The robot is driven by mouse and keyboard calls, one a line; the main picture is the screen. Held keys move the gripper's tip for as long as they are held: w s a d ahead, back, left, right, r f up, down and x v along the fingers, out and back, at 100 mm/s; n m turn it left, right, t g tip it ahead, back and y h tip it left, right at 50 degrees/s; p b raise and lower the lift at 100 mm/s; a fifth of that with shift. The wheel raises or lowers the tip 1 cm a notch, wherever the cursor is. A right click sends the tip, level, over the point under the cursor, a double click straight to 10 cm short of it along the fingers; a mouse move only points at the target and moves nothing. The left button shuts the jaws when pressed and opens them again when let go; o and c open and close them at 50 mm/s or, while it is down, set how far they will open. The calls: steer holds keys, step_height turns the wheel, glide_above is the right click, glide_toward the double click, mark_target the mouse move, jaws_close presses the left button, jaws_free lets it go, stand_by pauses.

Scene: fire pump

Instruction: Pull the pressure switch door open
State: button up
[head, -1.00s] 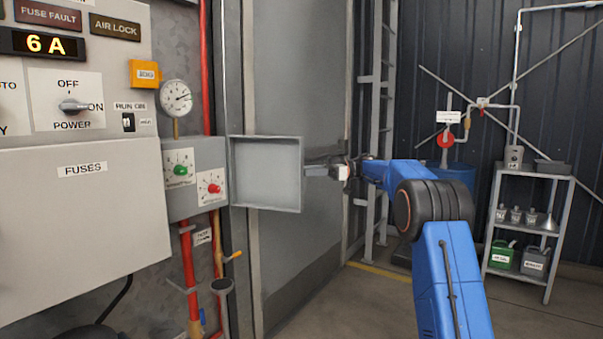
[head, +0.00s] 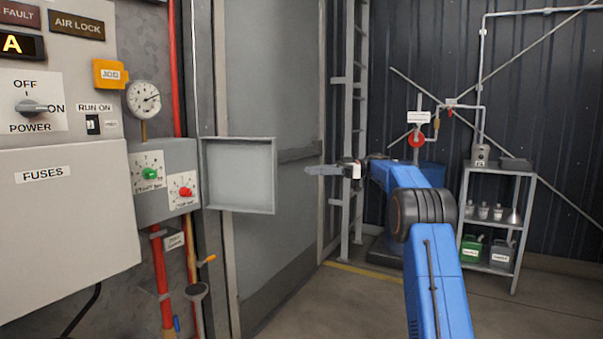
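The pressure switch door (head: 240,176) is a grey shallow panel, swung wide open to the right of its box, with its inner side facing me. The pressure switch box (head: 139,206) on the wall shows a green knob (head: 150,173) and a red knob (head: 186,192) on white dials. My gripper (head: 312,170) is to the right of the door's free edge, with a visible gap between them. It points left and holds nothing that I can see. Its fingers are seen edge-on, so their opening is unclear.
A fuses cabinet (head: 60,240) stands at the left, with a pressure gauge (head: 144,98) above the switch box. Red pipes (head: 160,275) run down the wall. A ladder (head: 348,130) and a shelf rack (head: 497,215) stand behind my arm.

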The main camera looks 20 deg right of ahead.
steer(key=shift+d, duration=1.3)
